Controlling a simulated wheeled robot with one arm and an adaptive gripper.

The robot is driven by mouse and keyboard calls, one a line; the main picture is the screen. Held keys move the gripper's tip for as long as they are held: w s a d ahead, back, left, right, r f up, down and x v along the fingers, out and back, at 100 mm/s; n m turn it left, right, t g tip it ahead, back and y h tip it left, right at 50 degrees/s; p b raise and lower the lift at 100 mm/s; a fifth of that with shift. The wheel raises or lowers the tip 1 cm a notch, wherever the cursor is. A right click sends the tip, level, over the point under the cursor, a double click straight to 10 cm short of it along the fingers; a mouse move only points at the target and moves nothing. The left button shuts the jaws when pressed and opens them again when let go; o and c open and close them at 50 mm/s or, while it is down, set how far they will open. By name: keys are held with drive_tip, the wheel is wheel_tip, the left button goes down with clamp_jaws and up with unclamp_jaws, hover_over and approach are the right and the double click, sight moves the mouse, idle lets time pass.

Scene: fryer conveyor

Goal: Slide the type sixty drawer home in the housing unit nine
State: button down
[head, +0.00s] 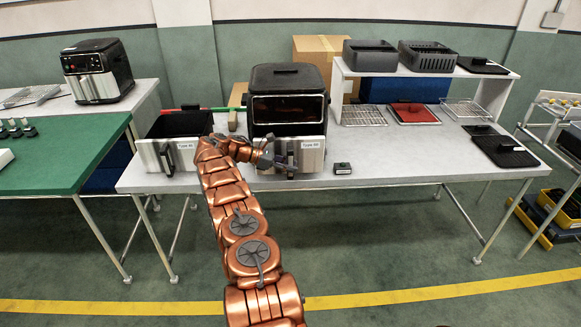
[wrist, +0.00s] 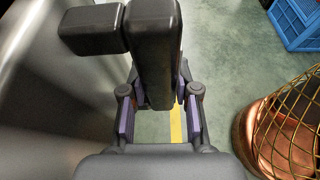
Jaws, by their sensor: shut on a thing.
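The housing unit (head: 287,77) is a black air-fryer body with a dark window, standing on the grey table. Below the window is a silver drawer front (head: 311,163) with a label that seems to read Type 60. I cannot tell whether a gap remains between drawer and housing. My gripper (head: 270,157) reaches it from the left and is shut on its dark upright handle (head: 291,154). In the wrist view the handle (wrist: 157,50) stands between my fingers (wrist: 159,118), beside the silver front (wrist: 40,80). No unit number is legible.
Another silver-fronted drawer (head: 153,156), open-topped and labelled, stands on the table (head: 390,168) at left. A small black block (head: 342,168) lies right of the held drawer. A white shelf (head: 425,73) with baskets and racks stands at right. A cardboard box (head: 320,48) is behind.

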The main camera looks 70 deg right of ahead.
drive_tip(key=shift+f+b, duration=0.4)
drive_tip(key=shift+b, duration=0.05)
idle(1.1)
drive_tip(key=c, duration=0.8)
unclamp_jaws()
